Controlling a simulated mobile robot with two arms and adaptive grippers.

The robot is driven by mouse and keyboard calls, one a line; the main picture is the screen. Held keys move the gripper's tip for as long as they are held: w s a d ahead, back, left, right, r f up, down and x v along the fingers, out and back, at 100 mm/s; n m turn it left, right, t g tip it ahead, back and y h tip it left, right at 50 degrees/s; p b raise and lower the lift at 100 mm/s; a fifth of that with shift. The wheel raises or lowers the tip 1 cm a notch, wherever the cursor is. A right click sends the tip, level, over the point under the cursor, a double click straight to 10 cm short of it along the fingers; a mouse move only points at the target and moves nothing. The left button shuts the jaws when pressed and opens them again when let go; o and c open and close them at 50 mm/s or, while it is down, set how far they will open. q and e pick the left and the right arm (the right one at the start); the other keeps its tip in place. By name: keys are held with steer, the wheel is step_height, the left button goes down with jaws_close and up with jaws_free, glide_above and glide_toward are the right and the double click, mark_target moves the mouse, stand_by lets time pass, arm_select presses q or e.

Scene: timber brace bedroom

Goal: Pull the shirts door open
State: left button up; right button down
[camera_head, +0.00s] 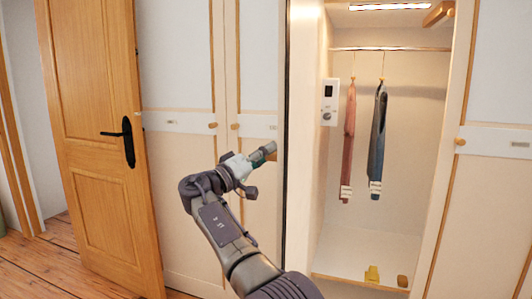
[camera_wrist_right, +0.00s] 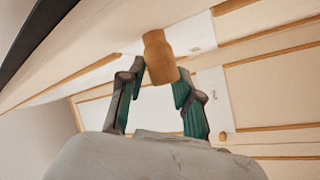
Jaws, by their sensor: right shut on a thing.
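The wardrobe's middle compartment is open, with a red garment (camera_head: 349,140) and a dark blue garment (camera_head: 378,142) hanging from its rail. I take the pale door panel (camera_head: 262,65) just left of the opening, with a dark edge strip, as the shirts door; its label (camera_head: 262,127) is unreadable. My right gripper (camera_head: 260,156) is at this panel, shut on a wooden knob (camera_wrist_right: 158,58). In the right wrist view the knob sits between both fingers (camera_wrist_right: 158,92), against the pale door surface. My left gripper is out of view.
A wooden door (camera_head: 95,120) with a black handle (camera_head: 127,140) stands at the left. Another closed wardrobe door (camera_head: 492,180) is at the right. A small control box (camera_head: 329,103) is on the compartment's left side.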

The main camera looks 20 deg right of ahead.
steer(key=shift+f, duration=0.65)
steer(key=c, duration=0.9)
jaws_free()
steer(key=shift+w+d, duration=0.1)
steer(key=shift+r, duration=0.15)
steer(key=v, duration=1.2)
steer(key=shift+r, duration=0.1)
